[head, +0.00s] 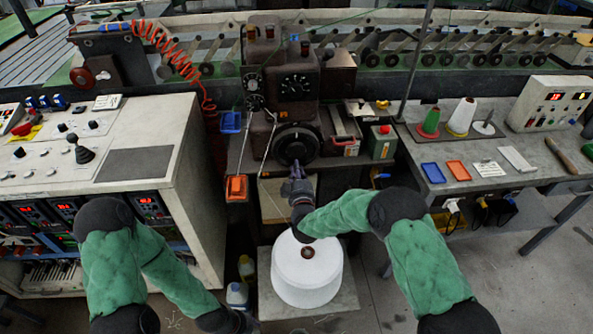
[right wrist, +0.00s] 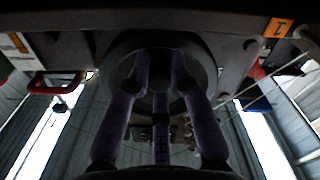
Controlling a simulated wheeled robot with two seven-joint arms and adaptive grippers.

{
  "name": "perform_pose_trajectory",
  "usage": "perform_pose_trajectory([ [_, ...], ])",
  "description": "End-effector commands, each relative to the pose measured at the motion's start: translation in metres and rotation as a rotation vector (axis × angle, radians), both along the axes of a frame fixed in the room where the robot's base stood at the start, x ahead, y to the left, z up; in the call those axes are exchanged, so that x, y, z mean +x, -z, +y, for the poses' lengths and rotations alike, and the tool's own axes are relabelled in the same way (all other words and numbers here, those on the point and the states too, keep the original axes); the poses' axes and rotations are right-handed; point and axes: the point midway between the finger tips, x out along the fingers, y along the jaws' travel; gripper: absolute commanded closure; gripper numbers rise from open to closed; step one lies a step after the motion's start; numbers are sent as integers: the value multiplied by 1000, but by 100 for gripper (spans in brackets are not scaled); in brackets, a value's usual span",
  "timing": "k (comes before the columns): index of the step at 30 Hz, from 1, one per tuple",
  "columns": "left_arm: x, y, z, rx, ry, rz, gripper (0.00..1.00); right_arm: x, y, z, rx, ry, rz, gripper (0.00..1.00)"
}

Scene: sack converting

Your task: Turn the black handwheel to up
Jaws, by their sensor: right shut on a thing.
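The black handwheel (head: 296,145) is a round dark wheel on the front of the brown machine in the middle of the head view. Its rim also shows in the right wrist view (right wrist: 207,66), behind my fingers. My right gripper (head: 297,168) reaches up to the wheel's lower part from below. In the right wrist view its purple fingers (right wrist: 160,78) close together in front of the wheel, shut on it. The fingers hide the middle of the wheel there. My left arm is low at the left of the head view, and its gripper lies outside the picture.
Above the wheel are a dark dial panel (head: 297,86) and coloured lamps. An orange switch box (head: 236,188) hangs left of the wheel. A green box with a red button (head: 383,142) stands right. A large white spool (head: 306,272) stands below my right forearm.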

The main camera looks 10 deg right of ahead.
Motion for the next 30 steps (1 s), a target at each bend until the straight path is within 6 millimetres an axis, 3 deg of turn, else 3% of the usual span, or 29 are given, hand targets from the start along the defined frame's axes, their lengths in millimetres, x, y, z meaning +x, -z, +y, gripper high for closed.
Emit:
perform_pose_trajectory([
  [8, 0, 0, 0, 0, 0, 0, 60, 1, -3, -1, 0, 2, -6, 100],
  [9, 0, 0, 0, 0, 0, 0, 60, 1, -3, -1, 0, 3, -7, 76],
  [12, 0, 0, 0, 0, 0, 0, 60, 1, -3, -1, 1, 2, -6, 55],
  [23, 0, 0, 0, 0, 0, 0, 60, -2, -1, 0, 0, 0, -2, 55],
  [30, 0, 0, 0, 0, 0, 0, 60, -33, -1, 0, 0, -1, -2, 55],
])
